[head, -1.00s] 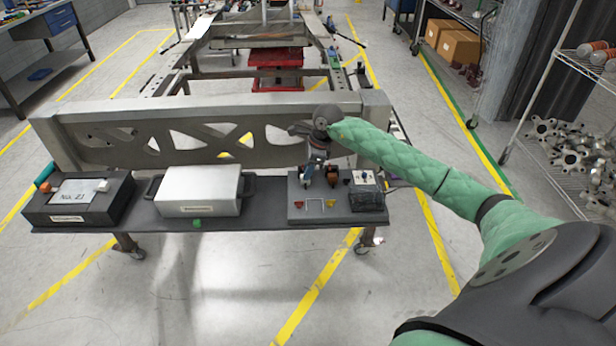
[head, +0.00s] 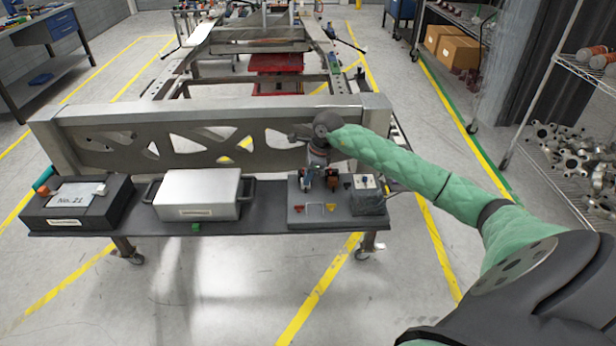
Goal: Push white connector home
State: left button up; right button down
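A small white part, possibly the white connector (head: 364,181), sits on top of a grey block at the right end of the bench shelf. Another small white piece (head: 102,189) is on the black box marked No. 21 at the left. My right gripper (head: 317,184) points down over the grey fixture plate (head: 299,217), just left of the grey block and beside an orange-brown part (head: 345,181). Its fingertips are too small to tell whether they are open or hold anything. My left gripper is out of view.
A silver lidded box (head: 197,194) with black handles stands mid-shelf, and the black box (head: 75,214) stands left. A tall metal chassis beam (head: 90,145) runs behind the shelf. Red and yellow pieces lie at the fixture plate's front. The floor before the shelf is clear.

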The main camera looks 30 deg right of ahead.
jog(key=shift+w+d+b, duration=0.4)
jog(key=shift+w, duration=0.15)
dwell(0.4)
jog(key=c, duration=1.5)
grip_release()
jog(key=shift+r, duration=0.15)
jog(key=shift+r+p, duration=0.35)
jog(key=shift+r, duration=2.5)
